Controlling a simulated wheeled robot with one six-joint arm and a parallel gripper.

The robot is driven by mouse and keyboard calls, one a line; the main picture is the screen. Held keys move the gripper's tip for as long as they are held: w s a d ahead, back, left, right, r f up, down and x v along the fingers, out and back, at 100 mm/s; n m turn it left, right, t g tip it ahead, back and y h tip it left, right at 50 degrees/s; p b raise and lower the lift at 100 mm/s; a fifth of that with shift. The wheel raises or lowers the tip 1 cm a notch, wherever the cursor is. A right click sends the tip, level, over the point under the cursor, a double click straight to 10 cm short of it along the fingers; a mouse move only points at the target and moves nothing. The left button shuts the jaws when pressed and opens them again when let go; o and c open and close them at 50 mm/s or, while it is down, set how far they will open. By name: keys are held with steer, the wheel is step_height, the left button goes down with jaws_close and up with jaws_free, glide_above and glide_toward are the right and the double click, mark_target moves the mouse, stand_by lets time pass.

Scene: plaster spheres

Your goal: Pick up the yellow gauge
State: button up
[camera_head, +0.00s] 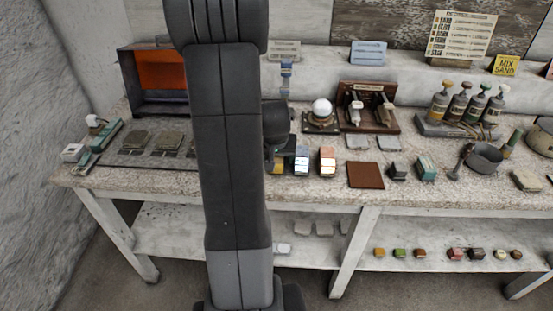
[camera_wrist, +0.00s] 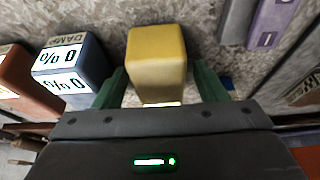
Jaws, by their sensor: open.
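The yellow gauge (camera_wrist: 156,58) is a block with rounded edges, upright on the speckled bench in the wrist view. In the head view only a small part of the yellow gauge (camera_head: 278,168) shows beside my arm. My gripper (camera_wrist: 160,84) is open, with one green finger on each side of the gauge's near end. I cannot tell whether either finger touches it. My arm hides much of this spot in the head view.
A blue gauge (camera_wrist: 74,66) marked "% 0" stands close left of the yellow one, with an orange gauge (camera_wrist: 18,80) beyond. A purple-grey object (camera_wrist: 268,24) lies to the right. A white sphere (camera_head: 321,108) sits on a stand behind.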

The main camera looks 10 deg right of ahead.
steer(key=shift+c, duration=0.3)
steer(key=c, duration=1.2)
step_height(320, 180, up, 10)
steer(key=shift+r, duration=0.1)
